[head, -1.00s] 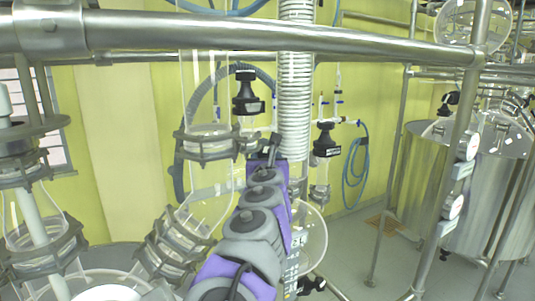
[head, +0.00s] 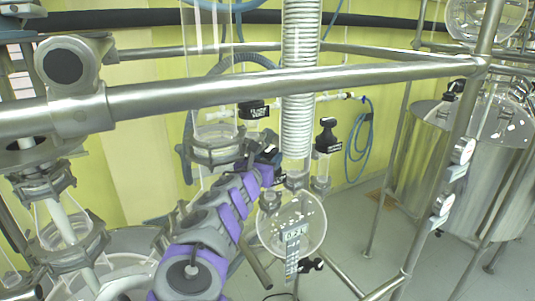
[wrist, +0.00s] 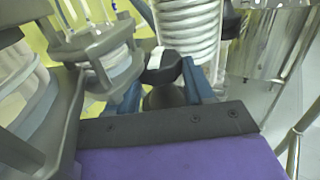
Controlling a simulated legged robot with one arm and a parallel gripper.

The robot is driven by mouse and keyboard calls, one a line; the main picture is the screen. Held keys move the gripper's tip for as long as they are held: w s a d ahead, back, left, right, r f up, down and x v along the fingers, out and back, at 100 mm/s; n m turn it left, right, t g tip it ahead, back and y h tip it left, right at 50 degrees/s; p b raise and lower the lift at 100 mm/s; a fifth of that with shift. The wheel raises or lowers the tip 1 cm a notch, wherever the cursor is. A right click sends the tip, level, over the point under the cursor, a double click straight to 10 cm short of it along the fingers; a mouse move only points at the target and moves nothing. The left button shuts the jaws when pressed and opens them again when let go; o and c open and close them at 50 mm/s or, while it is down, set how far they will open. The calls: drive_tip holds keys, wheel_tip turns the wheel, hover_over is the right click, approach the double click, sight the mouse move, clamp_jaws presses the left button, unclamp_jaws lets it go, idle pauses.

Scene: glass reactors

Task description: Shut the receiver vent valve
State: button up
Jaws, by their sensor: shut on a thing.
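My gripper (wrist: 172,85) is shut on a black valve knob (wrist: 163,68), which sits between its blue-grey fingers in the wrist view. In the head view my gripper (head: 267,157) reaches in beside the coiled glass column, above the round glass receiver flask (head: 292,228). The knob's stem and lower part are mostly hidden by my gripper. I cannot read a label on it or tell whether the valve is open or shut.
Other black labelled valves stand close by, one behind my gripper (head: 253,110) and one right of the coil (head: 327,136). A glass column with a metal clamp (head: 216,148) is near on the left. A steel rail (head: 290,82) crosses in front.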

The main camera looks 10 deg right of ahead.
drive_tip(key=shift+a+r, duration=0.1)
drive_tip(key=o, duration=1)
drive_tip(key=shift+w+a, duration=0.1)
drive_tip(key=shift+w, duration=0.05)
drive_tip(key=shift+o, duration=0.2)
